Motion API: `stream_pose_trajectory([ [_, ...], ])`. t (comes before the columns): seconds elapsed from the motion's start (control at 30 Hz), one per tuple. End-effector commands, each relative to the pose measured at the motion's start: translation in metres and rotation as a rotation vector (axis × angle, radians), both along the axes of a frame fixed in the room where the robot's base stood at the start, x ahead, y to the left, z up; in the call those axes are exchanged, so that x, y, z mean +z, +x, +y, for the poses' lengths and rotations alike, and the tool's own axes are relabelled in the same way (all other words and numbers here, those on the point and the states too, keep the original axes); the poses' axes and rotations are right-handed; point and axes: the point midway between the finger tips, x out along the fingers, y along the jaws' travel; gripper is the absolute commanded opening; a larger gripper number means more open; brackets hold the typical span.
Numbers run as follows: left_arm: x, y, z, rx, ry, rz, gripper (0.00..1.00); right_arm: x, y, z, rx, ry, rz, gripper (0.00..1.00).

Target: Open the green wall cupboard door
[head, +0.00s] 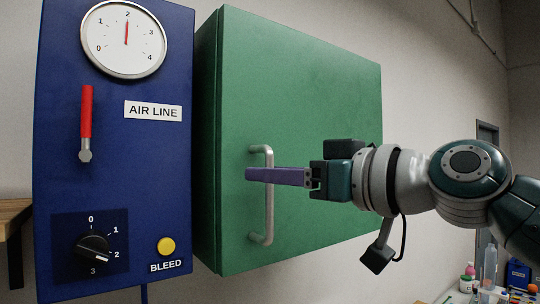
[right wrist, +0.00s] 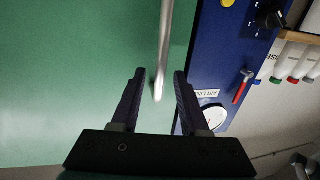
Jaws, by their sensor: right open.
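The green wall cupboard (head: 310,110) hangs on the wall, and its door looks shut. A pale metal bar handle (head: 268,218) stands upright near the door's left edge. My right gripper (head: 252,174) reaches in from the right, with its purple fingers level and crossing the handle's upper half. In the right wrist view the handle (right wrist: 166,40) runs between the two spread fingertips (right wrist: 159,72), with a gap on each side. The right gripper is open and not closed on the bar. My left gripper is not in view.
A blue air line panel (head: 150,160) stands close to the cupboard's left side, with a gauge (head: 125,45), red lever (head: 86,115), dial (head: 93,248) and yellow button (head: 166,245). Bottles (head: 489,265) stand low at the far right. The wall below the cupboard is clear.

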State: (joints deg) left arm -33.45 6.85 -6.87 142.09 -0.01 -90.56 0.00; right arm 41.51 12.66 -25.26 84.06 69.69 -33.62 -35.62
Motion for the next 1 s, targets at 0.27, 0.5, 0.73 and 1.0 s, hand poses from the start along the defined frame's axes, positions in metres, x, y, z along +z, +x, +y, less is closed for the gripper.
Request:
stream_pose_trajectory([
  [0.27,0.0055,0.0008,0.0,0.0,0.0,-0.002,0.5,-0.0008,0.0071,0.0086,0.0,-0.001,0.0,0.45],
  [0.5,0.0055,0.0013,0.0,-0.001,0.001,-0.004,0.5,-0.001,0.007,0.0084,0.0,-0.001,0.0,0.38],
  [0.73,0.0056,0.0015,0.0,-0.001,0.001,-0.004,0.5,-0.001,0.0069,0.0082,0.0,-0.002,0.001,0.12],
  [1.0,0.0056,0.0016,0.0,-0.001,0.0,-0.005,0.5,-0.001,0.0069,0.0081,0.0,-0.002,0.001,0.0],
])
